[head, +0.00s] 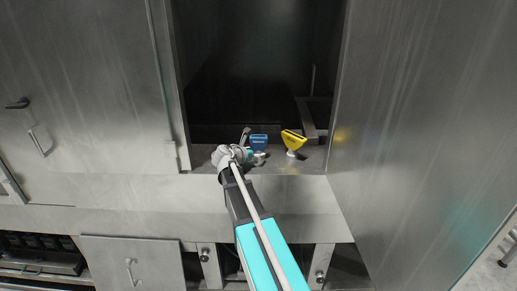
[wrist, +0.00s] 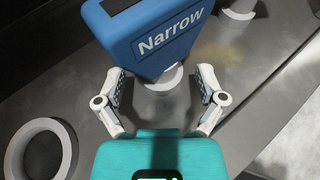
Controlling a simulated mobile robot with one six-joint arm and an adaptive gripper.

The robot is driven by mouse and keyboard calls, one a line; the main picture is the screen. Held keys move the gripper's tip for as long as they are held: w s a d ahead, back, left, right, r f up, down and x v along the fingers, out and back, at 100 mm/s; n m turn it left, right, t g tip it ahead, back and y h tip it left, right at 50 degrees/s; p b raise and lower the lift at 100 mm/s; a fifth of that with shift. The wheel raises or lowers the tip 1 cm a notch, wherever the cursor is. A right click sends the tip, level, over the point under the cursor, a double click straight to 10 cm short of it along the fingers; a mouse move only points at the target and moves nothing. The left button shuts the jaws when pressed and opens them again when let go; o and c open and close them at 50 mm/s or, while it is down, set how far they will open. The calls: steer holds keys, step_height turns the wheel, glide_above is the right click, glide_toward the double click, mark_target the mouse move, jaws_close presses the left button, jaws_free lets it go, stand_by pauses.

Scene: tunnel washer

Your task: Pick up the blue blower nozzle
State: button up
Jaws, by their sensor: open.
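The blue blower nozzle (head: 259,142) stands on the metal ledge at the front of the dark opening. In the wrist view the blue nozzle (wrist: 150,36) shows the word "Narrow", with a pale round neck (wrist: 166,78) below its body. My gripper (wrist: 160,86) is open, with one finger on each side of that neck. I cannot tell whether either finger touches it. In the head view my gripper (head: 245,154) is just in front and left of the blue nozzle, partly hidden by my own arm.
A yellow nozzle (head: 293,141) stands on the ledge to the right of the blue one. A grey ring (wrist: 38,150) lies at the lower left of the wrist view. Steel walls (head: 425,130) flank the opening. The ledge (head: 312,158) has bare room near the yellow nozzle.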

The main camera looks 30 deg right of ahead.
steer(key=shift+b+x, duration=0.35)
steer(key=shift+x, duration=1)
jaws_close()
